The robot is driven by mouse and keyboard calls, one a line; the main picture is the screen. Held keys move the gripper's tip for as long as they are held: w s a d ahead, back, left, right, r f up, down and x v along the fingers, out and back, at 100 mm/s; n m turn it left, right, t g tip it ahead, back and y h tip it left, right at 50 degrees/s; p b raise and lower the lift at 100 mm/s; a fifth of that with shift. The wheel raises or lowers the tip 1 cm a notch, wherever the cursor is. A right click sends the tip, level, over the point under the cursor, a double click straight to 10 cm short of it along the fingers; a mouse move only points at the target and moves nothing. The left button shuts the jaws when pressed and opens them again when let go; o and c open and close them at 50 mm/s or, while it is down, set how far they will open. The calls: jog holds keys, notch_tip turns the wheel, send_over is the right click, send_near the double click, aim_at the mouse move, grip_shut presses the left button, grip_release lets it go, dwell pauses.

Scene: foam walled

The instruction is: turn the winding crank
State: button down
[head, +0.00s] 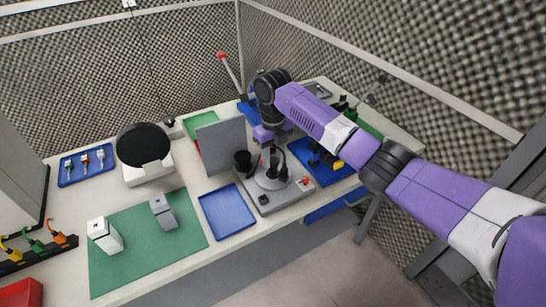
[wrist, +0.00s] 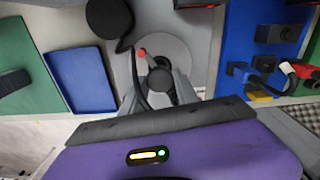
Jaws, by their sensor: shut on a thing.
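The winding crank is part of a grey machine (head: 284,197) with a round light-grey disc, near the front edge of the bench. In the wrist view the disc (wrist: 178,50) lies ahead of my gripper, and the crank's dark round knob (wrist: 160,80) is between my fingers. My gripper (head: 272,155) comes down over the disc from above and is shut on the crank knob. In the wrist view the fingertips (wrist: 158,88) flank the knob. The crank's arm is mostly hidden by the knob and fingers.
A blue tray (head: 227,212) and green mat (head: 130,262) lie left. A blue tray with dark parts (head: 335,172) lies right. A red-knobbed lever (head: 222,56) stands behind.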

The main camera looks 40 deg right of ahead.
jog(key=shift+r+m, duration=0.1)
jog(key=shift+m, duration=0.5)
